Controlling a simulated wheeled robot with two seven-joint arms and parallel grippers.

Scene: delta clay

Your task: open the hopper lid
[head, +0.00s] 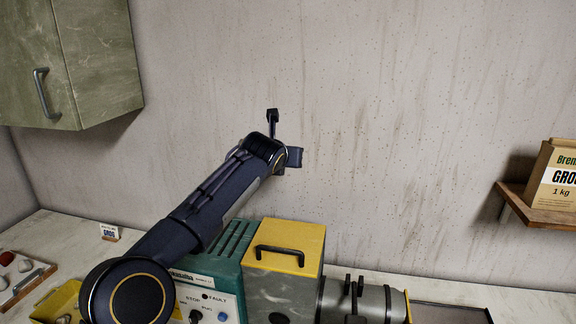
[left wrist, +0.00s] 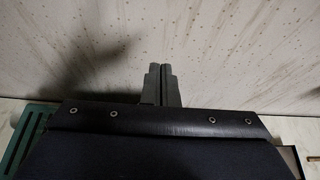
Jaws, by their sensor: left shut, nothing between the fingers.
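The hopper (head: 280,290) is a grey box in the head view, beside a teal control unit. Its yellow lid (head: 305,236) lies flat on top, closed, with a black bar handle (head: 280,256) across it. My left arm reaches up over the teal unit, and its wrist is above and behind the lid, near the wall, apart from the handle. The left gripper (left wrist: 161,85) shows in the left wrist view with its grey fingers together and nothing between them. In the head view its fingertips cannot be made out clearly. My right gripper is not in view.
The teal unit (head: 228,250) has buttons and a vent. A grey barrel (head: 335,298) with black clamps joins the hopper on the right. A wall cabinet (head: 105,65) hangs upper left. A shelf (head: 520,208) holds a grog box (head: 556,180) at right. Open air lies above the lid.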

